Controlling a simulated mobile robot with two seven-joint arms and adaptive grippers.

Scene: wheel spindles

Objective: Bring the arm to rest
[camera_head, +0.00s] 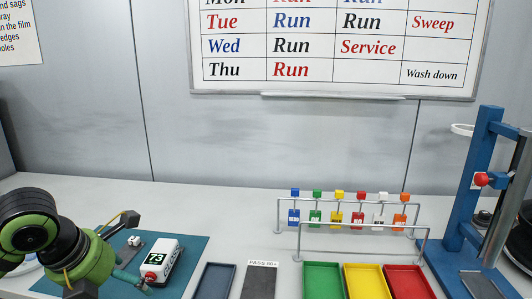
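My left arm (75,255) is green and black and comes in from the lower left. Its gripper (106,254) is over the teal mat (190,256), with its two dark fingers spread wide apart and nothing seen held between them. A white meter (160,262) with a dark display reading 73 and a red button lies on the mat just right of the gripper. A teal stub at the meter's left end is partly beside the lower finger; I cannot tell whether they touch. My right gripper is not in view.
A dark blue tray (214,281) and a dark grey strip labelled PASS stand right of the mat. Green (322,281), yellow and red trays are farther right. Behind them is a metal rack (350,226) with several coloured tags. A blue press-like stand (470,190) rises at right.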

